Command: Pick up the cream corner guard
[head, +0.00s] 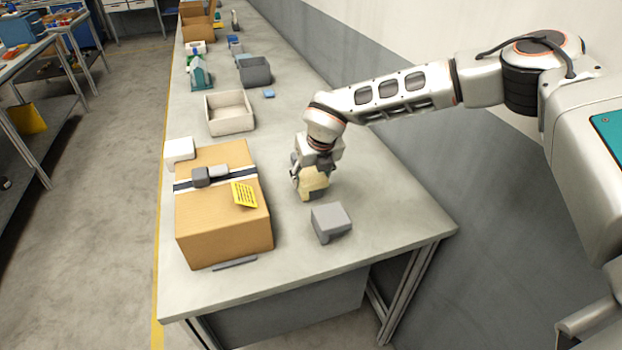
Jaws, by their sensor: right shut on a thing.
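The cream corner guard (314,181) is on or just above the grey table, to the right of the cardboard box. My right gripper (309,176) comes down over it from above and is shut on it. The gripper and wrist hide its upper part. I cannot tell whether its lower edge touches the table. My left gripper is not in the head view.
A cardboard box (215,225) with a dark strap stands at the left. A grey corner piece (331,222) lies close in front of the gripper. A white piece (179,152) and an open beige bin (229,112) are farther back. The wall runs along the right.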

